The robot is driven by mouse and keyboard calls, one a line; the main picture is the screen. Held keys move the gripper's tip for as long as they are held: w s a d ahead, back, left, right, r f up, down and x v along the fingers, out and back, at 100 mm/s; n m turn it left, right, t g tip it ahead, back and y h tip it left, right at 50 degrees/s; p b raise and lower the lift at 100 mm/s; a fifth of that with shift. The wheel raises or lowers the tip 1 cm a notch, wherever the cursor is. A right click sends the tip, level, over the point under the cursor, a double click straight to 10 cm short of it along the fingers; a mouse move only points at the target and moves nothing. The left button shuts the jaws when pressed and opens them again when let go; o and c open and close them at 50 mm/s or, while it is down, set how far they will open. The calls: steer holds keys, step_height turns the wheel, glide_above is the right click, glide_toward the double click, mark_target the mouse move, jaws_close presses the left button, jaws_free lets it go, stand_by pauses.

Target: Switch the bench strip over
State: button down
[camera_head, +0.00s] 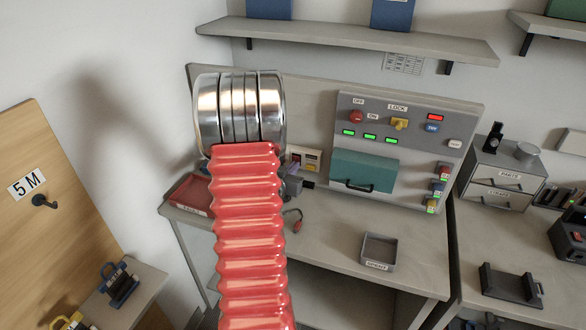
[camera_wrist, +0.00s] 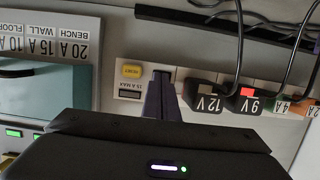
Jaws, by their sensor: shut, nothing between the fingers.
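The bench strip (camera_wrist: 119,82) shows in the wrist view, apparently upside down, as a pale bar along the wall. It carries a yellow reset button (camera_wrist: 131,71), a small dark window below that, and plugged-in adapters marked 12 V (camera_wrist: 207,103) and 9 V (camera_wrist: 244,104). My gripper (camera_wrist: 162,80) is shut and empty, its dark fingers in front of the strip between the reset button and the 12 V adapter. They hide that part of the strip; I cannot tell whether they touch it. In the head view the strip's end (camera_head: 311,153) shows behind my arm.
A grey control panel (camera_head: 388,105) with green lights, knobs and a teal cover (camera_head: 363,170) stands to the right. A small grey tray (camera_head: 379,251) and a red tray (camera_head: 188,194) are on the bench. Black cables (camera_wrist: 240,40) hang near the adapters.

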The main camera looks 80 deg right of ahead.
steer(key=w+a, duration=0.1)
steer(key=a, duration=1.2)
steer(key=shift+w+a, duration=0.2)
steer(key=shift+a, duration=0.2)
steer(key=shift+w+r, duration=0.1)
